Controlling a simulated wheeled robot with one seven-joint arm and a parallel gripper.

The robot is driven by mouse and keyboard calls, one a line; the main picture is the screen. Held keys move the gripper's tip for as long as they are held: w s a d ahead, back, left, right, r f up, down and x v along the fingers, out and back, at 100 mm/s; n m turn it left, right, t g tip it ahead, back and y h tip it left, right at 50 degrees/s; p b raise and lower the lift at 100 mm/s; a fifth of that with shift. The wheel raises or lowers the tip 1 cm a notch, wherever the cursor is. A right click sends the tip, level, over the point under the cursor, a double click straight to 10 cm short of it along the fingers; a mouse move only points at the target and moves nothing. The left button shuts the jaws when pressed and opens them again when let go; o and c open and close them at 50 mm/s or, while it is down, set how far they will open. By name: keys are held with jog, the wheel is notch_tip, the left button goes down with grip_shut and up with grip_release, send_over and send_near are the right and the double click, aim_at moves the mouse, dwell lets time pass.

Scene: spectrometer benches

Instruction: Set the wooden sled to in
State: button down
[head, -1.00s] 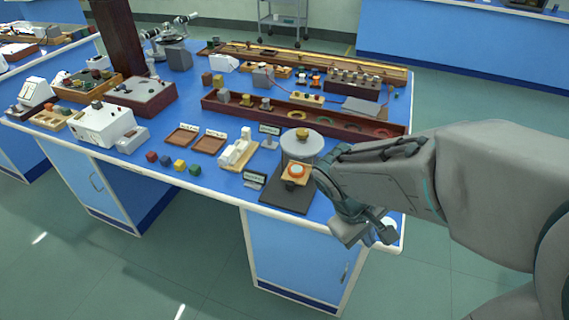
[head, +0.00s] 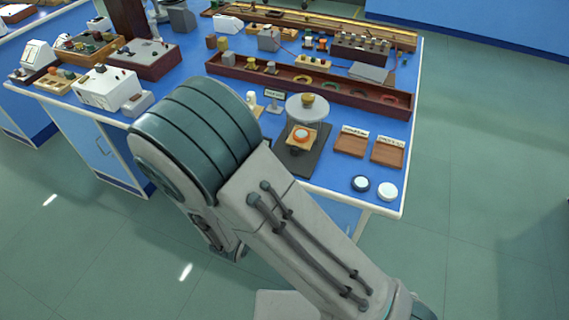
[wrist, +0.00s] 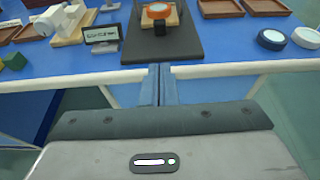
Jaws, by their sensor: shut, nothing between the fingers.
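The wooden sled (head: 293,138) is a small light wooden plate carrying an orange-rimmed white disc. It sits on a dark base plate (head: 313,160), in front of a round grey-topped stand (head: 307,110) with a brass knob. In the wrist view the sled (wrist: 173,18) is at the top centre, with a small black block (wrist: 160,29) on its near side. My gripper (wrist: 159,72) is shut and empty, apart from the sled, near the bench's front edge and roughly in line with it. The head view does not clearly show my fingers; my arm covers that area.
A small sign (wrist: 102,34) stands left of the base plate. Two wooden trays (head: 350,145) and two round discs (head: 360,184) lie to its right. A long dark red trough (head: 340,96) lies behind. The bench's white front edge (wrist: 240,68) crosses near my fingers.

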aim_at(293, 152)
jog(key=x, duration=0.4)
jog(key=p+x, duration=0.1)
jog(key=x, duration=0.4)
jog(key=r+p+x, duration=0.1)
jog(key=x, duration=0.3)
jog(key=shift+w+d+f, duration=0.1)
jog(key=shift+w+d, duration=0.1)
jog(key=shift+w, duration=0.2)
